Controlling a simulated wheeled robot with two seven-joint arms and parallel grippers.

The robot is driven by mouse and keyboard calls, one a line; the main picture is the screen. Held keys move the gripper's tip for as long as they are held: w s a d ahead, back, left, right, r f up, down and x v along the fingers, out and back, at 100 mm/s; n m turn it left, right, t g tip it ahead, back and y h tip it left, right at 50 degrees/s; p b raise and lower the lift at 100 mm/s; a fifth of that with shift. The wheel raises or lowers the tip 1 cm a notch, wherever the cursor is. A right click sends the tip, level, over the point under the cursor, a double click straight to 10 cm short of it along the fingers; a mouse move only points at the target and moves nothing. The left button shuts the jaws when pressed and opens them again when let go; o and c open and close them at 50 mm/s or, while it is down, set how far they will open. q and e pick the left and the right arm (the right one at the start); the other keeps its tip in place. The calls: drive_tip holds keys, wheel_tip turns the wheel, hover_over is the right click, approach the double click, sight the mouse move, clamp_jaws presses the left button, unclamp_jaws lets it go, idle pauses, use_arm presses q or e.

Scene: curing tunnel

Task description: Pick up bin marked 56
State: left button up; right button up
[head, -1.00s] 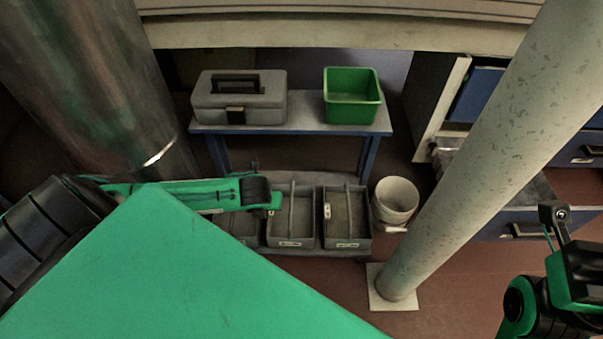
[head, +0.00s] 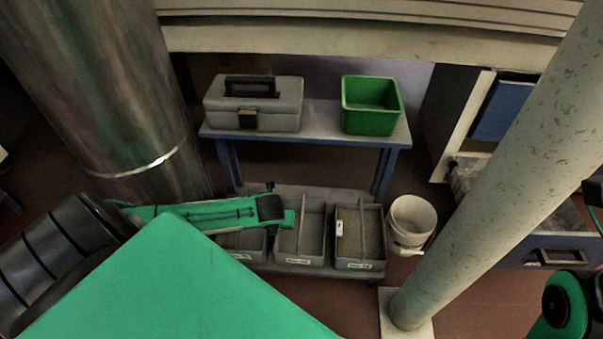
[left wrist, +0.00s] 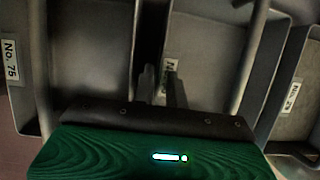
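Grey open bins stand side by side on a low dark platform: a left bin (head: 243,256) partly hidden by my arm, a middle bin (head: 300,257) and a right bin (head: 360,258). Their labels are too small to read in the head view. In the left wrist view, one label (left wrist: 11,62) reads No. 75 and another (left wrist: 292,95) reads No. 29. A label between them (left wrist: 170,65) is mostly covered by a finger. No 56 is legible. My left gripper (head: 287,219) is above the left and middle bins; its fingers (left wrist: 161,88) look apart and empty. My right gripper (head: 595,192) is mostly cut off.
A table (head: 322,113) behind the bins holds a grey toolbox (head: 275,105) and a green tub (head: 370,125). A white bucket (head: 412,220) stands right of the bins. A pale pillar (head: 480,190) rises at right and a thick metal column (head: 100,90) at left.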

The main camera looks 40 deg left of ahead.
use_arm(q)
drive_tip(key=shift+b+x, duration=1.3)
drive_tip(key=shift+x, duration=0.7)
drive_tip(key=shift+s, duration=0.15)
clamp_jaws()
drive_tip(key=shift+r, duration=0.1)
